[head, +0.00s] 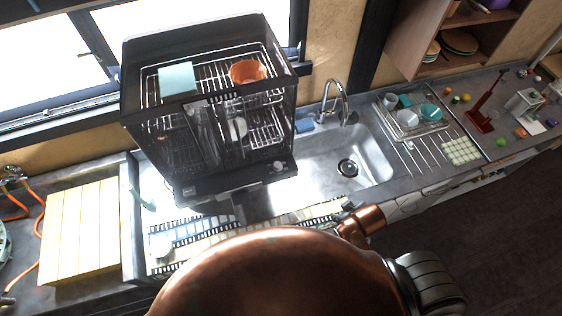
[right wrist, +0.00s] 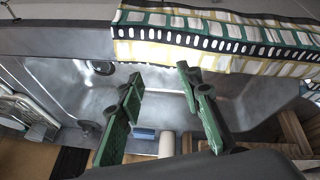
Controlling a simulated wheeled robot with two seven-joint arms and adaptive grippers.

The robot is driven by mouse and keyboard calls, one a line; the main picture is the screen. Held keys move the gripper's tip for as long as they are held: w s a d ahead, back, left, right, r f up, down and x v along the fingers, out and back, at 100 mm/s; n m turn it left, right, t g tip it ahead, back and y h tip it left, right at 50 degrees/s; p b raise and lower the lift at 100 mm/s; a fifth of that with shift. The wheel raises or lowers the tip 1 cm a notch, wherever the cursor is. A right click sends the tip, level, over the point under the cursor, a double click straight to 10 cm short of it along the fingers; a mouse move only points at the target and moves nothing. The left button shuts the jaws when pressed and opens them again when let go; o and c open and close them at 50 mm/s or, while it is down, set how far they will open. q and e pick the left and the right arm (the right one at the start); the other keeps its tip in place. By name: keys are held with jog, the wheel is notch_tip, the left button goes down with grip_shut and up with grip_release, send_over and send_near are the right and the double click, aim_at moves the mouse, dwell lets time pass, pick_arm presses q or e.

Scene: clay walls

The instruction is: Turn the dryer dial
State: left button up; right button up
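The dryer (head: 205,35) is a dark, clear-walled cabinet with wire racks, standing at the left end of the sink. A small round pinkish dial (head: 278,167) shows on the lower right of its front. My right gripper (right wrist: 159,71) shows in the right wrist view, its two green fingers spread apart with nothing between them, above the sink basin. In the head view my copper arm fills the bottom centre, and I cannot make out the right fingers there. I cannot identify the dial in the right wrist view. My left gripper is not in view.
A patterned towel (right wrist: 215,38) lies along the front edge. A yellow board (head: 82,230) lies left.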

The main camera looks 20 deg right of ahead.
jog(key=w+a+r+n+t+y, duration=0.3)
jog(key=w+a+r+n, duration=0.65)
jog(key=w+n, duration=0.2)
jog(key=n+g+y, duration=0.1)
jog(key=n+y, duration=0.2)
jog(key=n, duration=2.5)
send_near(278, 165)
jog(key=shift+p+x, duration=0.5)
jog(key=shift+x, duration=3.9)
jog(key=shift+d, duration=0.1)
jog(key=shift+c, duration=0.5)
jog(key=c, duration=0.8)
